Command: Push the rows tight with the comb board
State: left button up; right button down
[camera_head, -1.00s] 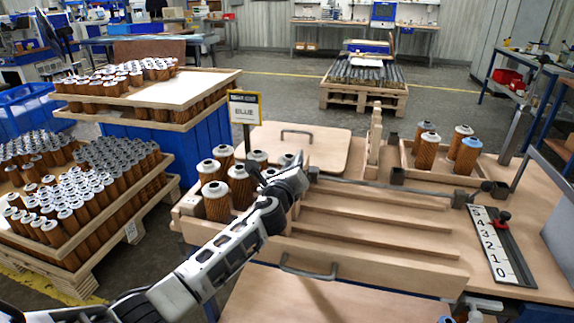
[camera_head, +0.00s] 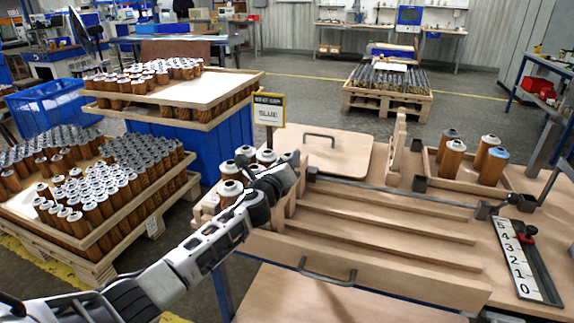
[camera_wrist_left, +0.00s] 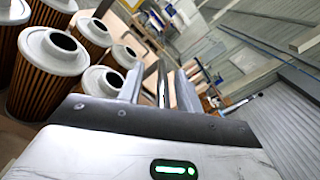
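Brown filter cartridges (camera_head: 230,190) with pale tops stand at the left end of a wooden lane tray (camera_head: 360,268), whose long ridges run to the right. Several cartridges show close up in the left wrist view (camera_wrist_left: 50,60). My left gripper (camera_head: 290,166) is low over that end, just right of the cartridges, and hides some of them. A wooden crosspiece (camera_head: 290,206), possibly the comb board, stands under it, mostly hidden. In the left wrist view the fingers (camera_wrist_left: 160,88) have a narrow gap; whether they grip anything is unclear. My right gripper is out of view.
A dark rod (camera_head: 400,193) crosses above the lanes. Behind lie a flat board with a handle (camera_head: 350,155) and a tray (camera_head: 433,168) of cartridges, one blue-topped. A numbered scale (camera_head: 516,258) lies right. A sign (camera_head: 268,110) stands behind the lane tray.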

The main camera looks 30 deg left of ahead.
pick_arm(q)
jog(key=shift+s+d+f, duration=0.1)
jog(key=shift+d+f, duration=0.05)
jog(key=shift+f, duration=0.05)
jog(key=shift+s, duration=0.2)
jog(key=s+d, duration=0.2)
jog(key=s, duration=1.3)
jog(key=shift+s+p, duration=0.15)
jog(key=shift+p, duration=0.2)
